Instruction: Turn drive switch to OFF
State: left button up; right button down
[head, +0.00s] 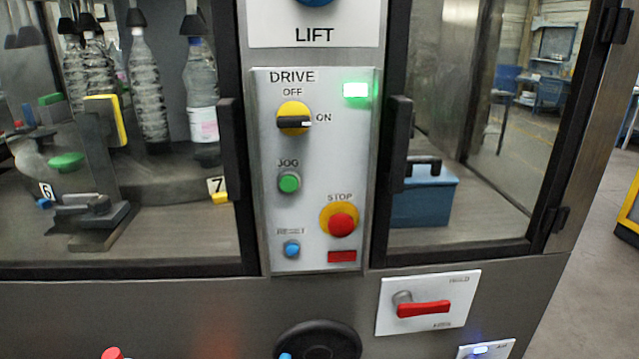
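The drive switch (294,119) is a black rotary knob on a round yellow plate, on a light grey panel (318,185) in the middle of the head view. Its handle lies level, and its white mark points right at the word ON. The word OFF stands above the knob, under the heading DRIVE. A green lamp (356,90) to the upper right of the knob is lit. Neither of my grippers is in view.
Below the switch are a green JOG button (289,182), a red STOP button (341,224) and a blue RESET button (292,249). Black door handles (233,150) (397,145) flank the panel. A red lever (424,309) and a black handwheel (318,340) are lower down.

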aim_at(293, 117)
jog(key=z, duration=2.35)
jog(key=k, duration=1.4)
jog(key=u, duration=2.25)
jog(key=i, duration=0.5)
jog(key=z, duration=0.05)
